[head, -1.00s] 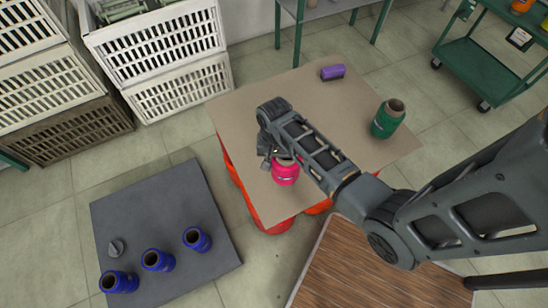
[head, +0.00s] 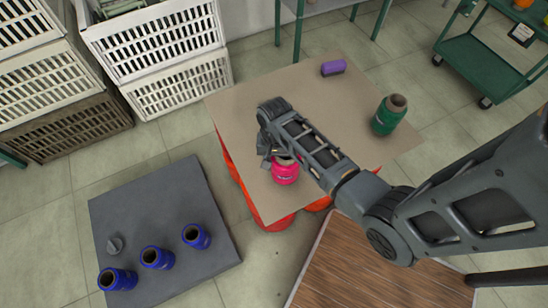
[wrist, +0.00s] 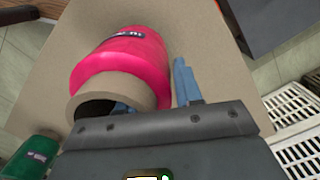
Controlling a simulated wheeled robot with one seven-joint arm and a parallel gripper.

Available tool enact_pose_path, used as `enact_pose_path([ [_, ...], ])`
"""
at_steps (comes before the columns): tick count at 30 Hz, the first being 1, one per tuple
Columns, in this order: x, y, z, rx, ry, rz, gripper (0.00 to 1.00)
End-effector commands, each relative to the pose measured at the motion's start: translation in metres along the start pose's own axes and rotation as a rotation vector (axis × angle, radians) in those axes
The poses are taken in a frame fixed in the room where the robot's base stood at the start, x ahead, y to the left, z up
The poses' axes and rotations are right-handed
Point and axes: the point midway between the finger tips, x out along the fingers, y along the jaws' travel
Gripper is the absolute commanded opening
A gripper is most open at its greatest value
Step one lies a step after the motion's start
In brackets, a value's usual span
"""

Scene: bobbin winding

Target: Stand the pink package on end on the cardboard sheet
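The pink package (head: 285,173) appears upright on the cardboard sheet (head: 240,110), near its front edge, with its tube end up. In the wrist view the pink package (wrist: 125,62) shows its beige tube end close to my gripper. My gripper (head: 270,157) is over the package's tube end, partly hidden by my arm in the head view. In the wrist view one finger of my gripper (wrist: 152,95) stands beside the package with a small gap. The other shows partly inside the tube opening. The fingers are apart. The package's base contact is not clearly visible.
A green package (head: 389,115) stands at the sheet's right side. A purple package (head: 333,67) lies at the back. White crates (head: 180,95) are stacked at left. The sheet's middle is partly covered by my arm.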

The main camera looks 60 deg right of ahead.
Motion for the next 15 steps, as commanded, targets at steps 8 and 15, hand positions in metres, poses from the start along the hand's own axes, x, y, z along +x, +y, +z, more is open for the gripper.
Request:
enact_pose_path([
  [8,0.0002,0.0001,0.0001,0.0,0.0,0.0,0.53],
  [15,-0.005,0.0001,0.0001,0.0,0.0,0.0,0.53],
])
